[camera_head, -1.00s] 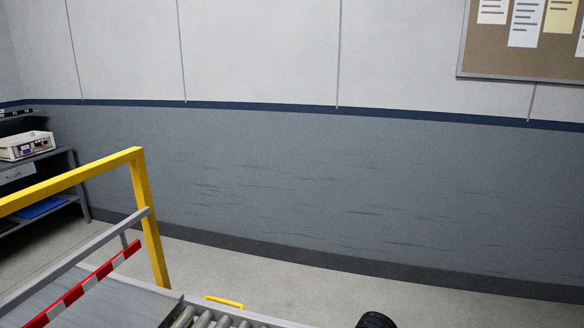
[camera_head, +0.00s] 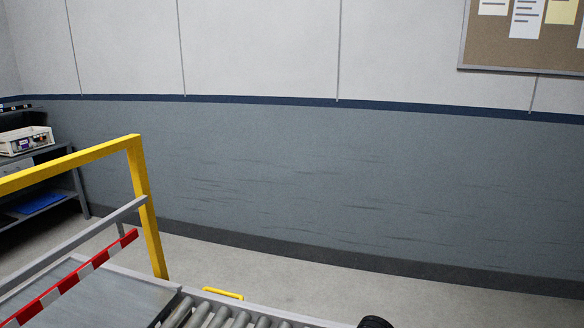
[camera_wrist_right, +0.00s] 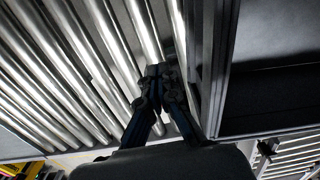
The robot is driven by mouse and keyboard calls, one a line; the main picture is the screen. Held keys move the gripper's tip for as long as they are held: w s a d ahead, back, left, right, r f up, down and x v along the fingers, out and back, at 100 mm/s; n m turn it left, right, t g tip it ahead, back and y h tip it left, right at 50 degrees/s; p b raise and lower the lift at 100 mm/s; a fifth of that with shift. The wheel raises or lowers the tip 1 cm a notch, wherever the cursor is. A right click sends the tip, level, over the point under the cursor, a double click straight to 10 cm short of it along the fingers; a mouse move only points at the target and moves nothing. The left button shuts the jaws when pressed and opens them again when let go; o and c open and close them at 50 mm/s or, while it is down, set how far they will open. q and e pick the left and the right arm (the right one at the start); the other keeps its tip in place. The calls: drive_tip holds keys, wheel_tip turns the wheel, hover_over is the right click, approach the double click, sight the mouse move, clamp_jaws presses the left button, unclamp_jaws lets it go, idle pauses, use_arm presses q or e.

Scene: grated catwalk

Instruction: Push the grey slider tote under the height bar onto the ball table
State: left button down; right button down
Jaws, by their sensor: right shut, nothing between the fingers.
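The red-and-white height bar (camera_head: 70,278) slants across the lower left of the head view, near a yellow frame (camera_head: 146,200). A flat grey surface (camera_head: 110,297) lies under it, beside the rollers; I cannot make out balls on it. In the right wrist view my right gripper (camera_wrist_right: 161,76) is shut and empty, its fingertips together over the metal rollers (camera_wrist_right: 75,70). To its right is a dark grey walled shape with a rim (camera_wrist_right: 228,75); I cannot tell whether this is the slider tote. No tote is clear in the head view. My left gripper is not in view.
The roller conveyor (camera_head: 215,318) runs along the bottom of the head view, with a yellow handle (camera_head: 223,293) at its far edge. A shelf (camera_head: 45,185) with a white device (camera_head: 27,140) stands at the far left. The floor before the wall is clear.

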drive_tip(key=shift+s+d, duration=0.25)
drive_tip(key=shift+d, duration=0.6)
drive_tip(key=shift+s+d, duration=0.25)
drive_tip(key=shift+d, duration=0.65)
drive_tip(key=shift+s+d, duration=0.25)
drive_tip(key=shift+d, duration=0.6)
drive_tip(key=s+d+b, duration=0.1)
drive_tip(key=s+d, duration=0.1)
drive_tip(key=d, duration=0.6)
drive_tip(key=s+d+b, duration=0.1)
drive_tip(key=s+d, duration=0.2)
drive_tip(key=d, duration=0.5)
drive_tip(key=shift+d, duration=0.4)
drive_tip(key=shift+w+a, duration=0.1)
drive_tip(key=a, duration=0.1)
drive_tip(key=w+a, duration=0.1)
drive_tip(key=a, duration=0.1)
drive_tip(key=shift+a+b, duration=0.1)
drive_tip(key=shift+b, duration=0.25)
drive_tip(key=shift+r, duration=0.1)
